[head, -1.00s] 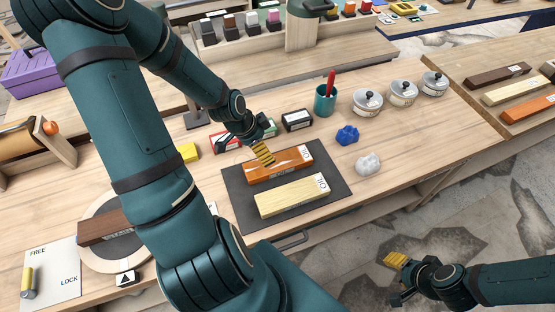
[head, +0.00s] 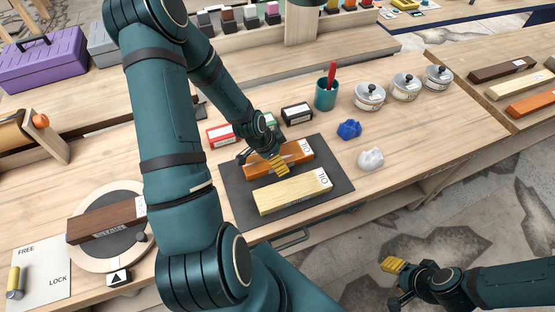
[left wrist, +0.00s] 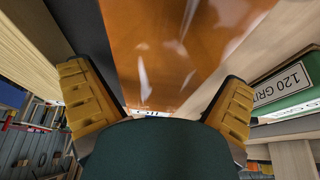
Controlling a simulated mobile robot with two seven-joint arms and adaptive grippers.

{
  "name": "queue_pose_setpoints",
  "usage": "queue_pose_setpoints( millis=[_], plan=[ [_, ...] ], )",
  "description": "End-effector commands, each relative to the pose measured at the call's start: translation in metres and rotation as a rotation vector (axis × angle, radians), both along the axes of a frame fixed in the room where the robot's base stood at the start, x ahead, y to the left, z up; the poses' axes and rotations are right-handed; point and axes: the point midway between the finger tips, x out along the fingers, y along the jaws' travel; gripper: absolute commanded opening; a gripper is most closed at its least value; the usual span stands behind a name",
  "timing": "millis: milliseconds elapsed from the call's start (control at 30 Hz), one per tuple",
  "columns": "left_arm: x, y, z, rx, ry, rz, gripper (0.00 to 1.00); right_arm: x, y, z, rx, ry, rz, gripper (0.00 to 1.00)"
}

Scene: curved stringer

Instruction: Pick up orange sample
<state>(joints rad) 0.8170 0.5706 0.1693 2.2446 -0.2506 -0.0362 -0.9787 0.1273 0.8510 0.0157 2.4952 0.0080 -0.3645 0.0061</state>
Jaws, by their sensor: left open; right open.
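The orange sample (head: 296,154) is a glossy orange-brown block with a white end label. It lies on a dark mat (head: 330,203), behind a pale yellow block (head: 292,193) labelled OIL. My left gripper (head: 270,162) is open over the orange sample and hides part of it. In the left wrist view the orange sample (left wrist: 175,45) fills the space between the two yellow-padded fingers (left wrist: 158,105); I cannot tell whether they touch it. My right gripper (head: 390,283) is open and empty at the lower right, away from the bench top.
Behind the mat are a red box (head: 219,135), a black box (head: 297,113) and a teal cup (head: 326,95). A blue lump (head: 349,130) and a white lump (head: 370,159) lie to the right. Another orange block (head: 530,104) is on the right table.

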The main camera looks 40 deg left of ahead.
Motion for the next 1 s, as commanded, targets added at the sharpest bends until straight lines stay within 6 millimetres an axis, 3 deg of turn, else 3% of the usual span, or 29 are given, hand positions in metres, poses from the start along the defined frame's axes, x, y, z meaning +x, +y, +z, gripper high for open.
queue_pose_setpoints(
  millis=[300,500,1000],
  plan=[
    [0.0022,-0.0011,-0.0049,0.001,0.000,0.000,1.00,-0.0005,0.0001,-0.0007,0.000,0.001,0.000,0.47],
    [0.0021,-0.0010,-0.0049,0.001,0.000,0.000,0.30,-0.0004,0.0000,-0.0008,0.000,0.001,0.000,0.47],
    [0.0026,-0.0006,0.0034,0.002,-0.003,0.000,0.29,0.0000,0.0000,0.0010,0.000,0.000,0.000,0.47]
  ],
)
